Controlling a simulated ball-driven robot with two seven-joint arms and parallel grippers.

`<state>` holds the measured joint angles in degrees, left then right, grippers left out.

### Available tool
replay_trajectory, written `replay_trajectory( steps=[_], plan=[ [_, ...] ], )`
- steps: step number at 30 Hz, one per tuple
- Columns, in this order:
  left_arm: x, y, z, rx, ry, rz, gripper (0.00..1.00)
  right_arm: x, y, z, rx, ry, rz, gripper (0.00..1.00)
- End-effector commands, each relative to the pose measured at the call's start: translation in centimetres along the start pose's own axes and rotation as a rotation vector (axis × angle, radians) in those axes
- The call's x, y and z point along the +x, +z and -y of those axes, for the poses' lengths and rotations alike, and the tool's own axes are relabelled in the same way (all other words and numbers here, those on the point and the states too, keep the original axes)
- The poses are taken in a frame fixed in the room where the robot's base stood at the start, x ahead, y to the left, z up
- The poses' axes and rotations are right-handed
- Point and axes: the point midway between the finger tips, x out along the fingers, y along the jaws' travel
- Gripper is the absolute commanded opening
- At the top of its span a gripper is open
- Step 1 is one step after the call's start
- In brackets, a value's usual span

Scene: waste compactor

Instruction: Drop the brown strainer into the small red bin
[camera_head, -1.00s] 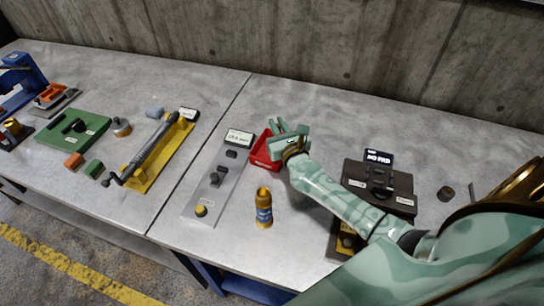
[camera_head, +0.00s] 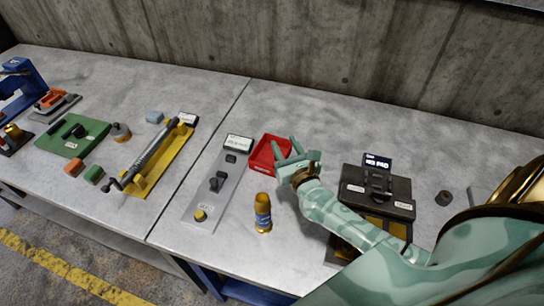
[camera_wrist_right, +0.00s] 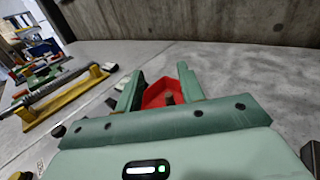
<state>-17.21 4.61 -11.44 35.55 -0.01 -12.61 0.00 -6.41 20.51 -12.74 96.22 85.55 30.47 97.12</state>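The small red bin (camera_head: 266,158) stands on the right-hand bench, beyond the gold bottle-like item. My right gripper (camera_head: 285,150) is open at the bin's right side, its fingers pointing toward the bin. In the right wrist view the fingers (camera_wrist_right: 160,88) are spread apart with the red bin (camera_wrist_right: 157,92) showing between them. A small brownish piece (camera_wrist_right: 170,99) shows against the bin there, and it looks apart from both fingers. It may be the brown strainer, but it is too small to be sure. My left gripper is not in view.
A gold item with a blue band (camera_head: 263,212) stands in front of the bin. A grey switch panel (camera_head: 218,185) lies left of it. A black device (camera_head: 377,190) sits to the right, with a small dark cylinder (camera_head: 444,198) beyond. A concrete wall (camera_head: 300,45) closes the back.

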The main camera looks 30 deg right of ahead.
Motion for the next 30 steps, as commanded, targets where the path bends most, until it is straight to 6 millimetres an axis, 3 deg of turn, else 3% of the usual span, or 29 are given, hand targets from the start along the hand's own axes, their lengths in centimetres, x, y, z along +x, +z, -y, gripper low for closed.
replay_trajectory(
  steps=[6,12,30],
  plan=[
    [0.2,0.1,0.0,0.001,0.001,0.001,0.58,-5.8,-0.2,0.0,-0.001,0.001,-0.003,0.39],
    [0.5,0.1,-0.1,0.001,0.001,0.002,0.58,-8.9,-0.1,0.0,-0.001,0.0,-0.001,0.39],
    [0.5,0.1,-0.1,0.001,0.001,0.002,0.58,-9.6,0.0,0.0,-0.001,0.0,0.0,0.39]
  ],
)
